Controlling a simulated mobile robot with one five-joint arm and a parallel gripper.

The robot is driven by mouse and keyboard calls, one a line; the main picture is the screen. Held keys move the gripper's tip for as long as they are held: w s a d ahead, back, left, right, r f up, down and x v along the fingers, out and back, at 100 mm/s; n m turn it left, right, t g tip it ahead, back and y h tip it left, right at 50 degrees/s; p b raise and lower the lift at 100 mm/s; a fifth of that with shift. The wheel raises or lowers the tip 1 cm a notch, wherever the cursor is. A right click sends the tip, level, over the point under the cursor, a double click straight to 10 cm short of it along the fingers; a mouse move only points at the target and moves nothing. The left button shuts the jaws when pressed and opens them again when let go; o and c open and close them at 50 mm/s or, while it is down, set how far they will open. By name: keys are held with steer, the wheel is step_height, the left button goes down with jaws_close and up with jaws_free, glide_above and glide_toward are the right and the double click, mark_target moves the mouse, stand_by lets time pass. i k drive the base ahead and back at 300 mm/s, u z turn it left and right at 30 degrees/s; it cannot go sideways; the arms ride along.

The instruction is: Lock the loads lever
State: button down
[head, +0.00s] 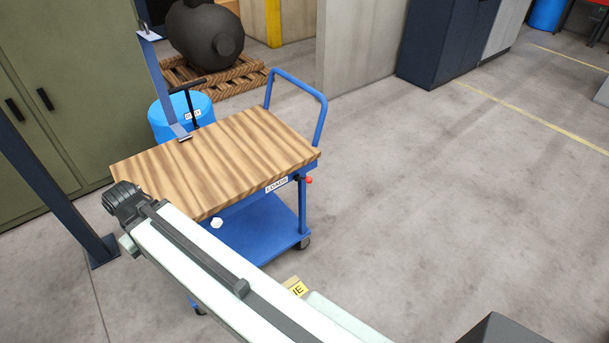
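A blue cart (258,228) with a striped wooden top (225,155) stands left of the middle. A small white label (277,185), which seems to read LOADS, is on its near right edge. Beside the label, at the cart's right corner, a small lever with a red knob (309,180) sticks out to the right. It is too small to tell its locked or unlocked position. My arm crosses the lower left in front of the cart, ending in a dark joint over the near left corner of the top. No gripper fingers can be made out.
A blue barrel (181,113) and a dark tank (205,38) on a wooden pallet (228,83) are behind the cart. Green cabinets (60,100) stand left. A blue push handle (300,92) rises at the cart's far end. The floor (440,190) to the right is clear.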

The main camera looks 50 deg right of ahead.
mark_target(308, 179)
steer(key=z, duration=0.1)
steer(key=i, duration=0.95)
steer(key=u, duration=0.05)
